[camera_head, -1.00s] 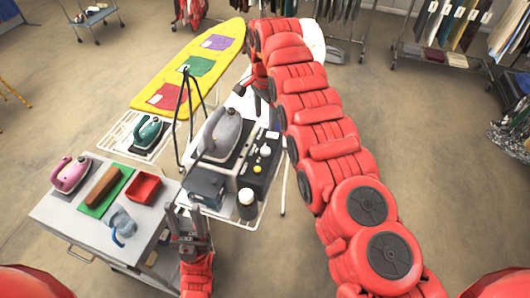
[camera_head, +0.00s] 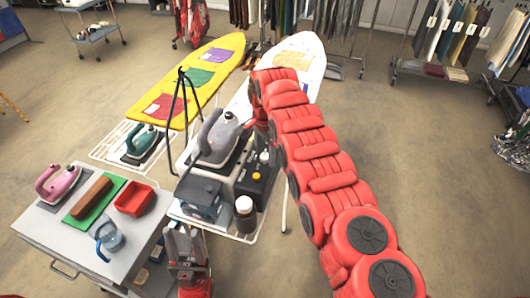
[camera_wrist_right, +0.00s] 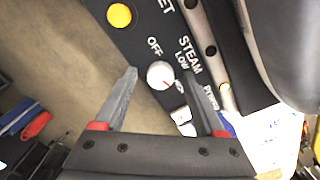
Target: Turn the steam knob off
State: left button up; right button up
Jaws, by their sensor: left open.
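The steam knob (camera_wrist_right: 160,75) is a white dial on a black control box, with a red mark on its lower right side, away from the OFF label. In the head view the knob (camera_head: 264,157) stands on the box (camera_head: 252,184), behind a yellow button. My right gripper (camera_wrist_right: 158,73) is open in the right wrist view, its fingers on either side of the knob in the picture; contact cannot be told. In the head view its fingers are mostly hidden beside the grey iron. My left gripper (camera_head: 184,243) is open and empty in front of the ironing stand.
The grey iron (camera_head: 219,140) stands left of the control box. A cart (camera_head: 60,238) with a pink iron and red tray is at left.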

jog(key=shift+w, duration=0.1)
grip_shut()
